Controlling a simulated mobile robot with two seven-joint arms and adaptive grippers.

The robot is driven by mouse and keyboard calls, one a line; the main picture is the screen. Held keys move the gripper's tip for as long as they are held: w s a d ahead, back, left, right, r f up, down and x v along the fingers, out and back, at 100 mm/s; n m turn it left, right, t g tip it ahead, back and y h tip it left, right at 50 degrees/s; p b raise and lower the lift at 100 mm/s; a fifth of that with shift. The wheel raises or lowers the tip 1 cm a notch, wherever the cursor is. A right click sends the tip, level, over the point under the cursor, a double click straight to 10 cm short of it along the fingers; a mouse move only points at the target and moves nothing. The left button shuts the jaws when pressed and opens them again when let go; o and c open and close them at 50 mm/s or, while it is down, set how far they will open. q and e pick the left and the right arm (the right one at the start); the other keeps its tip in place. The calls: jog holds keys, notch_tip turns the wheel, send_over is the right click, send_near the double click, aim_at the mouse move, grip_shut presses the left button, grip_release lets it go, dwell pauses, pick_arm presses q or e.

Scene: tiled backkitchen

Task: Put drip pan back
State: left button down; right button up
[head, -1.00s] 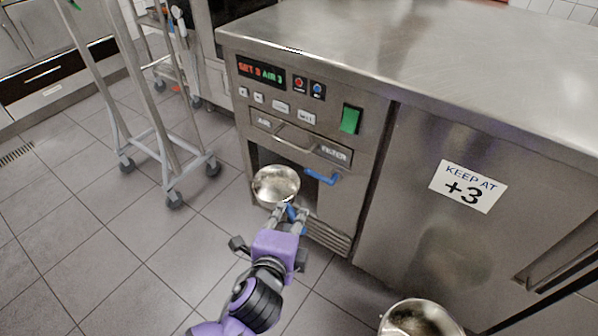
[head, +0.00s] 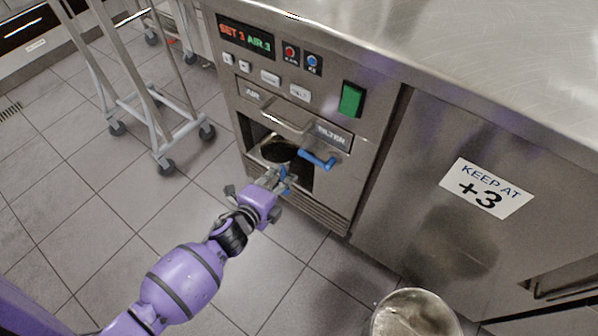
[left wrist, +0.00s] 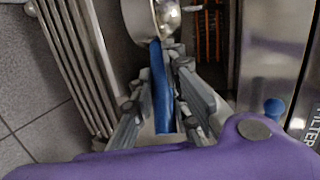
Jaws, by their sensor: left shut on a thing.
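The drip pan (head: 277,150) is a round, shallow metal pan with a blue handle (left wrist: 161,88). In the head view it is at the dark recess low on the steel cabinet's front, at least partly inside; how deep it sits I cannot tell. My left gripper (head: 279,178) is just in front of the recess, shut on the blue handle. In the left wrist view the left gripper's fingers (left wrist: 168,65) lie on both sides of the handle, and the pan (left wrist: 145,18) is cut off at the top edge. My right gripper is not in view.
A blue lever (head: 317,160) sticks out at the recess's upper right, close to the gripper. A filter drawer handle (head: 275,121) is above. A metal bowl (head: 412,312) is at the bottom. A wheeled rack (head: 150,95) stands left.

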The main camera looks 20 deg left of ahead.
pick_arm(q)
jog(key=b+x, duration=0.1)
jog(key=x, duration=0.1)
jog(key=b+x, duration=0.1)
jog(key=x, duration=0.2)
jog(key=d+x, duration=0.1)
jog(key=x, duration=0.2)
jog(key=shift+w+d+f+b, duration=0.1)
jog(key=shift+f+b, duration=0.05)
jog(key=shift+b, duration=0.25)
notch_tip(320, 180, down, 4)
jog(key=shift+w+f+b, duration=0.1)
jog(key=shift+b, duration=1.05)
jog(key=shift+w+d, duration=0.1)
jog(key=shift+w, duration=0.05)
jog(key=c, duration=1.7)
grip_release()
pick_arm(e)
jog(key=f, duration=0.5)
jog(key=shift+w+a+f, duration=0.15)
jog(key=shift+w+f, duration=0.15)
